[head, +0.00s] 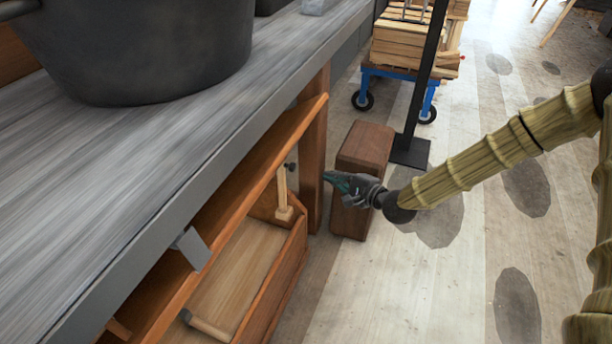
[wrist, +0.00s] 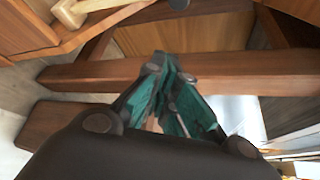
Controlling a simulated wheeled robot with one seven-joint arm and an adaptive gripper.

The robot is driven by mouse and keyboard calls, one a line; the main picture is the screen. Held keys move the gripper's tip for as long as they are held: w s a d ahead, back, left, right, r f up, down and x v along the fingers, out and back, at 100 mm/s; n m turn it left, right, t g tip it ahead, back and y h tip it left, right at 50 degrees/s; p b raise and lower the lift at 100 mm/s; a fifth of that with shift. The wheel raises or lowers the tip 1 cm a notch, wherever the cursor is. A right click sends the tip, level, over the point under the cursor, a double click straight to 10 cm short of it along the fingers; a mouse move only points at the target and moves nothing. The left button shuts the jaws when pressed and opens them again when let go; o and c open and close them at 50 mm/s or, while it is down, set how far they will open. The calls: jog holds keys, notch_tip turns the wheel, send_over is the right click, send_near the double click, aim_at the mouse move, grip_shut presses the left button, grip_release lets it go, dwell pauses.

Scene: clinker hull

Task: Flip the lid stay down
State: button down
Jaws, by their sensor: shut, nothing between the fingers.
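A short pale wooden bar with a block at its foot, which looks like the lid stay (head: 283,194), stands upright at the corner of an open wooden box under the bench. A dark round knob (head: 290,167) is beside its top. In the wrist view a pale wooden piece (wrist: 70,12), perhaps the same stay, is at the top left, and a dark knob (wrist: 178,4) is at the top edge. My gripper (head: 333,180) is shut and empty, to the right of the stay and apart from it. Its green fingertips meet in the wrist view (wrist: 160,62).
The wooden box (head: 243,268) lies below the grey bench top (head: 130,150), with a brown post (head: 314,150) between gripper and box. A dark pot (head: 150,45) stands on the bench. A brown block (head: 362,155) is on the floor behind my gripper. Floor to the right is mostly clear.

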jog(key=shift+w+r, duration=0.1)
jog(key=shift+w, duration=0.05)
jog(key=b+x, duration=0.3)
jog(key=x, duration=0.7)
jog(key=shift+s+a+r+b, duration=0.25)
jog(key=shift+s+a+r, duration=0.25)
jog(key=shift+s, duration=0.2)
jog(key=shift+s+a+r+b, duration=0.25)
jog(key=shift+s+a+r, duration=0.25)
jog(key=shift+s, duration=0.25)
jog(key=shift+s, duration=0.15)
